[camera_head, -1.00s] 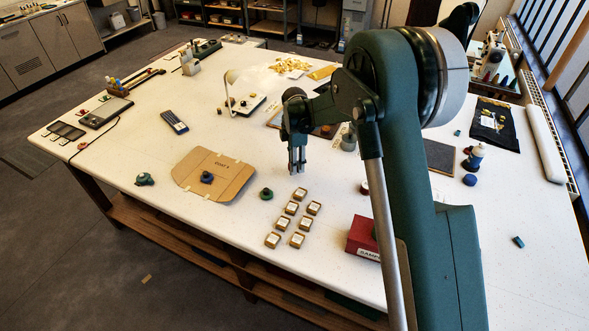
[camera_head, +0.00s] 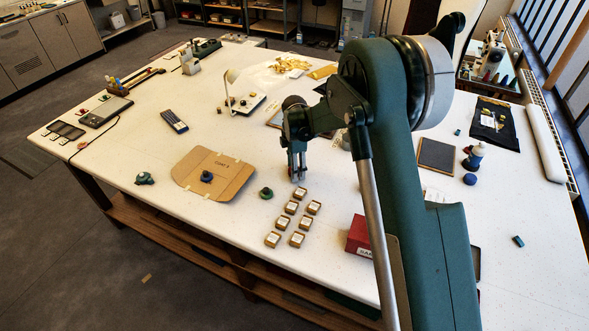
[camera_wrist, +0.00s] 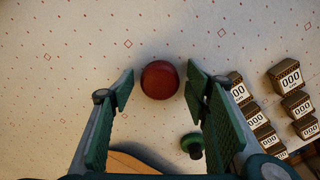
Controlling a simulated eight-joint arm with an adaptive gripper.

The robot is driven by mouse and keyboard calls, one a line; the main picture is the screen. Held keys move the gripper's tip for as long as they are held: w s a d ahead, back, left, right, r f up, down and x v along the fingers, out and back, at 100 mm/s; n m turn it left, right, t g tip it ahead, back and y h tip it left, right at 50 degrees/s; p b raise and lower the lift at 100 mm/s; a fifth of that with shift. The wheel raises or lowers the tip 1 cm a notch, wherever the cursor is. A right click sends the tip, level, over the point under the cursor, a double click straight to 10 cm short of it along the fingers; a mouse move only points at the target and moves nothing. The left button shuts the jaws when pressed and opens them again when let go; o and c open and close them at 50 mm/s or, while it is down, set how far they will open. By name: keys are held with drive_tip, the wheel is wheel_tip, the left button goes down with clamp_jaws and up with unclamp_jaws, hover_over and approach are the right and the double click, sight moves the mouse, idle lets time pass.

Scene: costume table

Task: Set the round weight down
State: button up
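A dark red round thing (camera_wrist: 160,80), which I take as the round weight, shows in the wrist view between the tips of my gripper (camera_head: 298,177). The two fingers stand open, with a narrow gap on each side of the red thing. It appears to rest on the white table, with a soft shadow around it. In the head view my fingers point down close to the tabletop, and the red thing is too small to make out there. A green knobbed weight (camera_head: 266,193) stands to the left of my gripper; it also shows in the wrist view (camera_wrist: 192,145).
Several small labelled boxes (camera_head: 297,222) stand in front of my gripper. A cardboard piece (camera_head: 227,180) with a dark blue knobbed thing (camera_head: 206,176) lies to the left. A red box (camera_head: 358,238) is partly behind my arm. Bare table (camera_head: 240,145) lies behind the cardboard.

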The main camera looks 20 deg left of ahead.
drive_tip(key=shift+r, duration=0.15)
wheel_tip(320, 180, up, 12)
idle(0.9)
idle(0.6)
drive_tip(key=s+d+r+m+t, duration=0.1)
drive_tip(key=s+d+r+m, duration=0.25)
drive_tip(key=d+r, duration=0.6)
drive_tip(key=s+d+r+m+t+y, duration=0.15)
drive_tip(key=d+r+m, duration=0.35)
drive_tip(key=d, duration=0.9)
drive_tip(key=s+d+r+m+t, duration=0.1)
drive_tip(key=s+d+r+m, duration=0.25)
drive_tip(key=d+r, duration=0.65)
drive_tip(key=s+d+m+t, duration=0.2)
drive_tip(key=s+d+m, duration=0.6)
drive_tip(key=s+d, duration=0.65)
drive_tip(key=s+d+f+m+t, duration=0.1)
drive_tip(key=s+d+f+m, duration=0.1)
drive_tip(key=s+d, duration=0.3)
drive_tip(key=s+d+f+m+h, duration=0.1)
drive_tip(key=s+d+f+m, duration=0.2)
drive_tip(key=s+d+m, duration=0.2)
drive_tip(key=shift+s+d+f+t, duration=0.3)
drive_tip(key=shift+s+d, duration=0.3)
drive_tip(key=shift+d, duration=0.35)
